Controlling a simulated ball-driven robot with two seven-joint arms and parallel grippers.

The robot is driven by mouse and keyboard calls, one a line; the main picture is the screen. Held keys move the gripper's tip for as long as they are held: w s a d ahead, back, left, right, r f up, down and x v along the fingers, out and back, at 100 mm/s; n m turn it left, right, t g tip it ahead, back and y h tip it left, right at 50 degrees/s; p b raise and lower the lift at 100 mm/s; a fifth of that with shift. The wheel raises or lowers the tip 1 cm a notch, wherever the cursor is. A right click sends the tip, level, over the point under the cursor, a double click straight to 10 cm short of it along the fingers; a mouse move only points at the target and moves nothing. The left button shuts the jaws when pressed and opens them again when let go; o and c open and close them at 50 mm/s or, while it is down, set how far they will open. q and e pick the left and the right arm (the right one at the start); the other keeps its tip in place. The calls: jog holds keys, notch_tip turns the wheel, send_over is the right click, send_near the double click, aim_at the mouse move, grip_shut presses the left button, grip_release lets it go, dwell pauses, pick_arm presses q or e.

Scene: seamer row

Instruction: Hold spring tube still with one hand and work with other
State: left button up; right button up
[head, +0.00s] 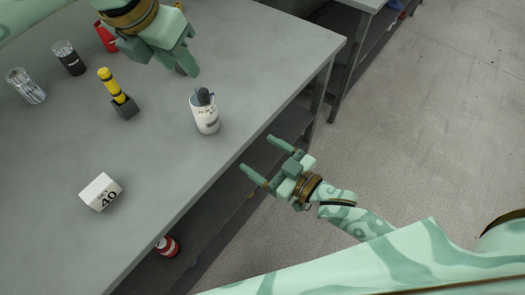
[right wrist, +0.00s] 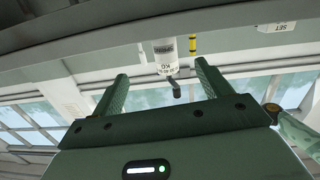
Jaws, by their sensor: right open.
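A white labelled tube (head: 207,116) with a dark piece (head: 204,96) in its top stands upright near the table's right edge; I take it to be the spring tube. It also shows upside down in the right wrist view (right wrist: 165,57), ahead of and between the fingers. My right gripper (head: 257,153) is open and empty, beyond the table edge and apart from the tube. My left gripper (head: 160,58) is over the table, up and left of the tube and apart from it. Its fingertips are partly hidden, so I cannot tell its opening or whether it holds anything.
A yellow-and-black tool (head: 111,85) stands in a dark block (head: 125,107). Clear (head: 27,86) and dark-filled (head: 68,58) jars and a red item (head: 106,37) stand at the upper left. A white block marked 40 (head: 101,192) lies in front. A red can (head: 167,246) is below the table.

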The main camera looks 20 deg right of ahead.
aim_at(214, 120)
jog(key=shift+m+y, duration=0.3)
jog(key=x, duration=0.5)
jog(key=r+x, duration=0.1)
jog(key=x, duration=0.5)
jog(key=r+x, duration=0.1)
jog(key=x, duration=0.4)
jog(key=shift+w+a+r, duration=0.15)
jog(key=shift+a, duration=0.2)
